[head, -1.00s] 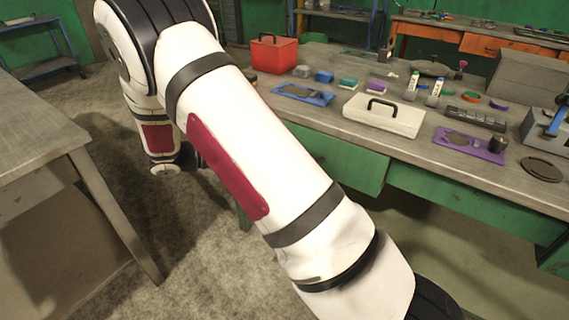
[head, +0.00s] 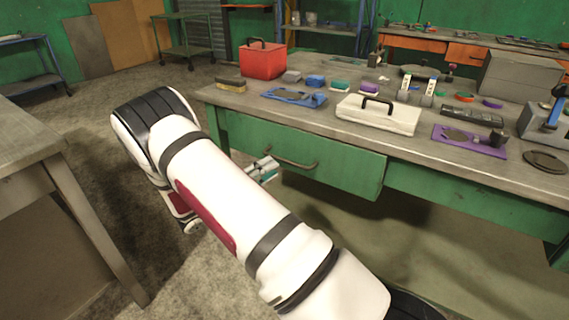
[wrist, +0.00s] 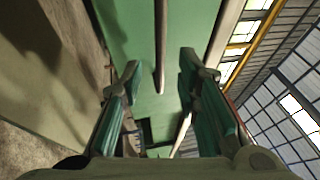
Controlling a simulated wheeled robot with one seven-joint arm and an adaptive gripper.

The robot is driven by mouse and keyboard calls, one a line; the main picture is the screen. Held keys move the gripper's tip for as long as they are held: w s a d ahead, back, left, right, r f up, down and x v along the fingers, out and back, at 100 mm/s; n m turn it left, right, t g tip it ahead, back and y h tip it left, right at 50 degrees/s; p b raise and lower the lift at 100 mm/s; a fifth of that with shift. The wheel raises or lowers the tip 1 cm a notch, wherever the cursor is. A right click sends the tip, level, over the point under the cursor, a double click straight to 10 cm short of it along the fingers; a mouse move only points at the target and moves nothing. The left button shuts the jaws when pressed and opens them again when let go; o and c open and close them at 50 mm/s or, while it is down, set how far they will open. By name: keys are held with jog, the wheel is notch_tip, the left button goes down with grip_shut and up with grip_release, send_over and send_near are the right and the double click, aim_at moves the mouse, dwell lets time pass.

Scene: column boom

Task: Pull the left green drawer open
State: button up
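The left green drawer (head: 335,168) is under the front of the workbench, its front close beneath the tabletop edge. Its grey bar handle (head: 292,161) is on the front. My gripper (head: 268,168) is just in front of the drawer, by the left end of the handle, partly hidden by my arm. In the wrist view my gripper (wrist: 160,70) is open, with green pads on both fingers. The handle (wrist: 160,45) shows edge-on between the fingers' lines, ahead of them, against the green drawer front (wrist: 125,25). I see no contact with either finger.
The workbench top (head: 325,120) holds a red toolbox (head: 263,60), a white case (head: 378,114), a blue tray (head: 293,97) and a purple tray (head: 470,141). Another table (head: 25,135) stands at the left. Open floor lies between the two.

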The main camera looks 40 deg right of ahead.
aim_at(285, 161)
jog(key=shift+s+d+r+b, duration=0.1)
jog(key=shift+d+r+b, duration=0.1)
jog(key=shift+d, duration=0.8)
jog(key=shift+d+r+b, duration=0.1)
jog(key=shift+d+r, duration=0.05)
jog(key=shift+d, duration=0.85)
jog(key=shift+s+d+r+b, duration=0.1)
jog(key=shift+d+r+b, duration=0.1)
jog(key=shift+d, duration=0.8)
grip_shut()
